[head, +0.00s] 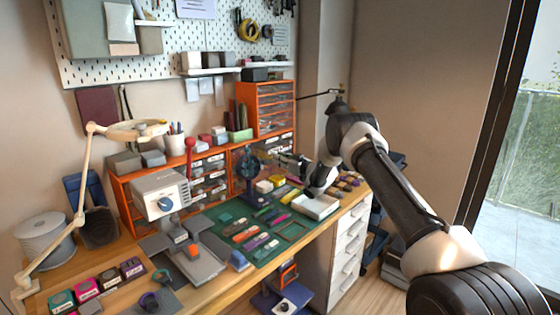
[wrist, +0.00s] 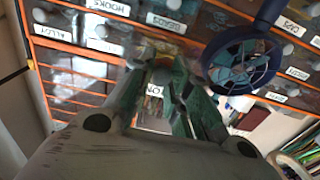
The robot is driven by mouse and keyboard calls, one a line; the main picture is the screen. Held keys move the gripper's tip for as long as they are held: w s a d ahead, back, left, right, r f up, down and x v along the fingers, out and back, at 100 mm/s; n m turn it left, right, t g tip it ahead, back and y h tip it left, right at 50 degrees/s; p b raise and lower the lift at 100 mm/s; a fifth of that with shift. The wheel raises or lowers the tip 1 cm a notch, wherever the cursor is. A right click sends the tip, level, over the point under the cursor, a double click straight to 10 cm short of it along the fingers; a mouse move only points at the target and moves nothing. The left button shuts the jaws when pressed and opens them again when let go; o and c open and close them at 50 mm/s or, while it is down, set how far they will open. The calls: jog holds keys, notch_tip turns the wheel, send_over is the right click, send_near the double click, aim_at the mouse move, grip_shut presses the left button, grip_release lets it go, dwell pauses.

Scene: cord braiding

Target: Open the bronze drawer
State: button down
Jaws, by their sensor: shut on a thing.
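An orange drawer cabinet (head: 218,180) with clear drawers and white labels stands at the back of the bench. My gripper (head: 283,157) reaches its front from the right, beside the small fan. In the wrist view my green fingers (wrist: 166,68) are closed together at the drawer fronts (wrist: 85,68). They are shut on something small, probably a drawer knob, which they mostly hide. A partly covered label (wrist: 155,90) shows between the fingers, with only "ON" legible. I cannot make out the bronze drawer's full label, nor whether that drawer is pulled out.
A dark blue caged fan (head: 249,172) stands close beside my gripper; it also shows in the wrist view (wrist: 238,62). A white tray (head: 315,206), a green mat (head: 222,213) and several small coloured items lie below my arm. A lamp (head: 85,185) stands at left.

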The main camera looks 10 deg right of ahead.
jog(key=shift+s, duration=0.15)
jog(key=c, duration=1.3)
grip_release()
jog(key=shift+d, duration=0.1)
jog(key=shift+c, duration=0.2)
jog(key=v, duration=1.2)
